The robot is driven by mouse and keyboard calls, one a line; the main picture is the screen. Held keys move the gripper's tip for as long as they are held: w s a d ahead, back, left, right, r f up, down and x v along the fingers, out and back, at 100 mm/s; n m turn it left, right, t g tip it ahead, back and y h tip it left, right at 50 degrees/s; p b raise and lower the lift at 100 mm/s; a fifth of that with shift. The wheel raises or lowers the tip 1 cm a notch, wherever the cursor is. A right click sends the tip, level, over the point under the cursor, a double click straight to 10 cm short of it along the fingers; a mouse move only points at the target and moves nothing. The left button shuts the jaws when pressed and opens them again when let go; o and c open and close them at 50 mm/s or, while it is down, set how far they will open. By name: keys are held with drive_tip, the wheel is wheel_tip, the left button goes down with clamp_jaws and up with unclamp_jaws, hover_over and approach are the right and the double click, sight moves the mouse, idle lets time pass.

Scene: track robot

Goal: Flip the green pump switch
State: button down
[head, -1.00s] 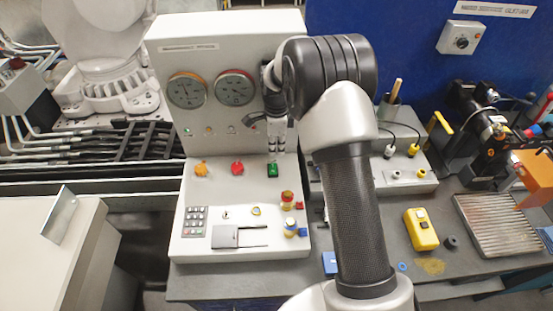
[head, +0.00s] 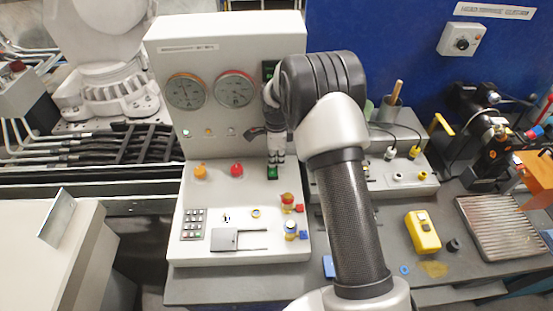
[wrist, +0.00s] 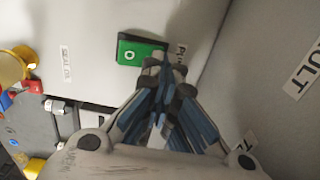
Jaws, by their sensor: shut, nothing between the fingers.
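The green pump switch (head: 272,173) is on the sloped face of the grey control console, to the right of the red and orange switches. In the wrist view the green switch (wrist: 141,51) has a white ring mark and a dark frame, with a partly hidden label beside it. My gripper (head: 276,160) points down just above the switch and partly covers it. In the wrist view my gripper (wrist: 161,68) is shut and empty, its tips beside the lower right corner of the switch. I cannot tell whether they touch it.
The console (head: 205,245) also carries a red switch (head: 237,169), an orange switch (head: 200,171), a keypad (head: 193,223) and two gauges. Red, yellow and blue parts stand at its lower right. A yellow box (head: 422,231) lies on the bench to the right.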

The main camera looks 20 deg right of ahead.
drive_tip(key=shift+r+p, duration=0.55)
drive_tip(key=shift+r, duration=0.2)
drive_tip(key=shift+r, duration=0.25)
wheel_tip(320, 180, up, 12)
drive_tip(key=shift+f, duration=0.25)
idle(0.4)
